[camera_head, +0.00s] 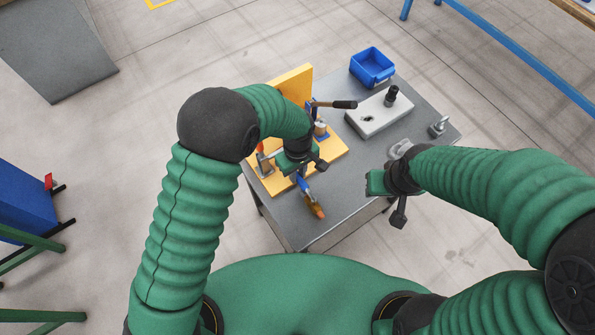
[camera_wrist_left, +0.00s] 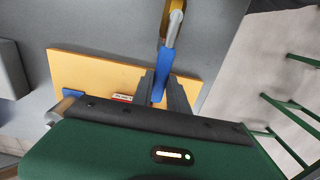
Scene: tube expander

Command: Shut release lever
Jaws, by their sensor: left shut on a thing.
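My left gripper (camera_head: 300,172) is over the front edge of the yellow fixture (camera_head: 325,153). In the left wrist view its dark fingers (camera_wrist_left: 165,95) are shut around a slim blue lever part (camera_wrist_left: 163,75). The lever's blue part (camera_head: 303,184) and its orange-brown end (camera_head: 317,210) also show in the head view, sticking out over the table toward me. I cannot tell surely that this is the release lever. A dark-handled lever (camera_head: 335,104) projects right from the fixture's upright yellow plate (camera_head: 295,83). My right gripper (camera_head: 376,183) hangs by the table's right side; its fingers are unclear.
The grey table (camera_head: 290,225) also holds a light grey block (camera_head: 375,118) with a black cylinder (camera_head: 391,95), a blue bin (camera_head: 372,66) and a small metal part (camera_head: 438,127). A blue rail (camera_head: 510,55) stands at upper right. The table's front is mostly clear.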

